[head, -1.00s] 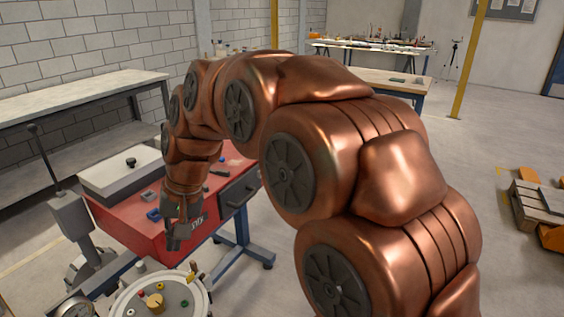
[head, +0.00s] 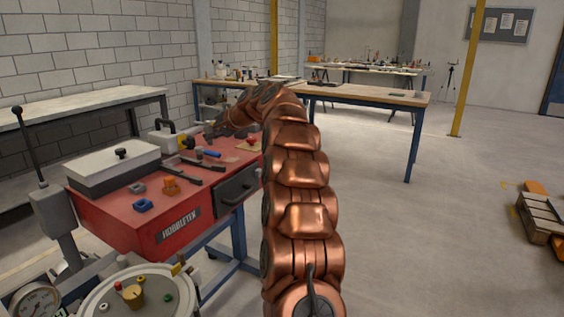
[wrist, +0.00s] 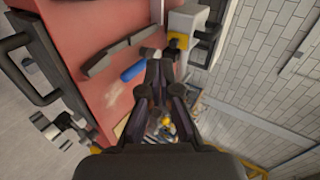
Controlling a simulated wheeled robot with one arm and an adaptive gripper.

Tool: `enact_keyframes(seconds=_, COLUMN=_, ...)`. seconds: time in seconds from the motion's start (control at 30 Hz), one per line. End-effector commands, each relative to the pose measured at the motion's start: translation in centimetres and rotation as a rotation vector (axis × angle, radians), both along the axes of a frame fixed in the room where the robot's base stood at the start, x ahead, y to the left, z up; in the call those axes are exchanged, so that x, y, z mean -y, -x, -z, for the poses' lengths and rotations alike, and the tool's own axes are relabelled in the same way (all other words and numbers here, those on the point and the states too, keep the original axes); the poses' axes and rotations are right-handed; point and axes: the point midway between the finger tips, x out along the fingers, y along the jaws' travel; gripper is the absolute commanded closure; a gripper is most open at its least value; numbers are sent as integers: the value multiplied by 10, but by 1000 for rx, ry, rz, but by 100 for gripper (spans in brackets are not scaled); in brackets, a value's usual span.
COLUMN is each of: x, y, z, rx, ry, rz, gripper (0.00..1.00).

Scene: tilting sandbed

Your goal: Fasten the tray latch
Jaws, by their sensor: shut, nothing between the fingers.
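My gripper (wrist: 159,68) is shut and empty in the wrist view, its fingertips over the red bench top beside a blue cylinder (wrist: 132,72). I cannot tell whether they touch the surface. A dark drawer (head: 238,188) with a black handle is in the bench's side; a black handle (wrist: 32,72) shows at the left of the wrist view. A small metal-and-dark fitting (wrist: 60,130) sits near the red edge; I cannot tell whether it is the tray latch.
A white device (wrist: 190,21) with a black handle stands close to my fingertips.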

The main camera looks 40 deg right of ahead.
Motion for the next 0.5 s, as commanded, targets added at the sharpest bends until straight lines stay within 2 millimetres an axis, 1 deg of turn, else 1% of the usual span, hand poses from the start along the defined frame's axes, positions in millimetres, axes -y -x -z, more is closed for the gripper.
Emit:
enact_keyframes(seconds=0.03, x=25, y=-6, z=15, rx=26, ry=-14, rz=40, gripper=100)
enact_keyframes(seconds=0.07, x=37, y=-8, z=17, rx=42, ry=-23, rz=61, gripper=100)
enact_keyframes(seconds=0.1, x=54, y=-12, z=21, rx=65, ry=-32, rz=88, gripper=100)
enact_keyframes(seconds=0.23, x=107, y=-16, z=33, rx=136, ry=-64, rz=173, gripper=100)
enact_keyframes(seconds=0.3, x=135, y=-15, z=38, rx=178, ry=-74, rz=216, gripper=100)
enact_keyframes(seconds=0.37, x=159, y=-13, z=46, rx=208, ry=-85, rz=252, gripper=100)
enact_keyframes(seconds=0.4, x=174, y=-10, z=49, rx=233, ry=-89, rz=276, gripper=100)
enact_keyframes(seconds=0.5, x=209, y=-2, z=61, rx=286, ry=-98, rz=329, gripper=100)
